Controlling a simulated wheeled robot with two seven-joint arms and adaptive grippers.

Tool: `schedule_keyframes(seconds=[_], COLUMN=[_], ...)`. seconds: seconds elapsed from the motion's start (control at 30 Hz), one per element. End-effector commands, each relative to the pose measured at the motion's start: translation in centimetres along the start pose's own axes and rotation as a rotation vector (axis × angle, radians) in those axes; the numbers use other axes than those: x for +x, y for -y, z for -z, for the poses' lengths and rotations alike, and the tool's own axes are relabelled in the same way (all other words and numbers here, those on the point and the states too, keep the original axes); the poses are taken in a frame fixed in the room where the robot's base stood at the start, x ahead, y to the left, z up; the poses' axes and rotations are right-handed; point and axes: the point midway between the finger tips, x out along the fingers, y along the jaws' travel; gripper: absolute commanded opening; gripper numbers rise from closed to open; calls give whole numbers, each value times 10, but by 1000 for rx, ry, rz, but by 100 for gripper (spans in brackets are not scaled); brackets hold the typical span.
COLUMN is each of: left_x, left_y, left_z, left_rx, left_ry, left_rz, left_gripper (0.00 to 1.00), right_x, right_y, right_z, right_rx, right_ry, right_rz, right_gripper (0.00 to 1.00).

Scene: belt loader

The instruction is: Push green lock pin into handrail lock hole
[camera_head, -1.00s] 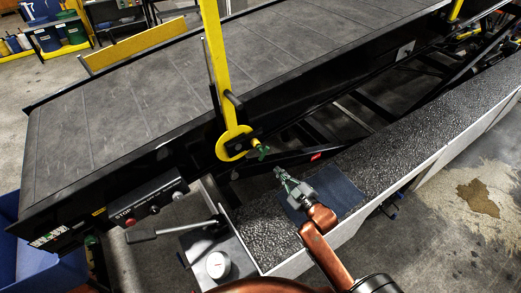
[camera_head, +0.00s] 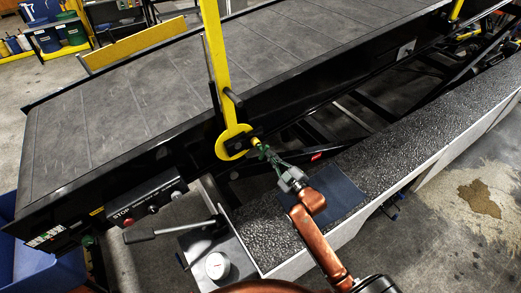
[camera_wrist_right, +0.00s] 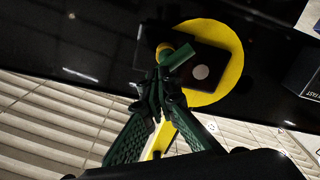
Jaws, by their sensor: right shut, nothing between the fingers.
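The yellow handrail (camera_head: 213,62) stands at the belt's near side and ends in a round yellow plate (camera_head: 225,148). A black lock block (camera_wrist_right: 207,62) with a pale round spot sits on the plate in the wrist view. The green lock pin (camera_head: 262,149) sticks out from the block toward me; its cross handle (camera_wrist_right: 181,55) shows in the wrist view. How deep the pin sits, and its hole, I cannot tell. My right gripper (camera_head: 270,157) is shut and empty, its fingertips (camera_wrist_right: 162,78) at the pin handle, touching or nearly so. My left gripper is not in view.
The dark belt (camera_head: 140,100) fills the upper left. A control box with a STOP label (camera_head: 146,199) and a black lever (camera_head: 175,230) lie to the left. A rough black ledge (camera_head: 400,142) runs below the gripper. A blue bin (camera_head: 30,265) stands at lower left.

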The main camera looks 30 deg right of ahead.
Motion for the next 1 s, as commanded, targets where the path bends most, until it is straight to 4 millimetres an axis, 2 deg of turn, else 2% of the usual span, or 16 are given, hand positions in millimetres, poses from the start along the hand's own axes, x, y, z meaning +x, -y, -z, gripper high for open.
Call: schedule_keyframes(seconds=[1.0], left_x=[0], left_y=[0], left_z=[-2], left_rx=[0], left_ry=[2], left_rz=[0], left_gripper=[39], right_x=[14], right_y=[0], right_z=[0], right_rx=[1], right_ry=[0], right_rz=[1], right_gripper=[0])
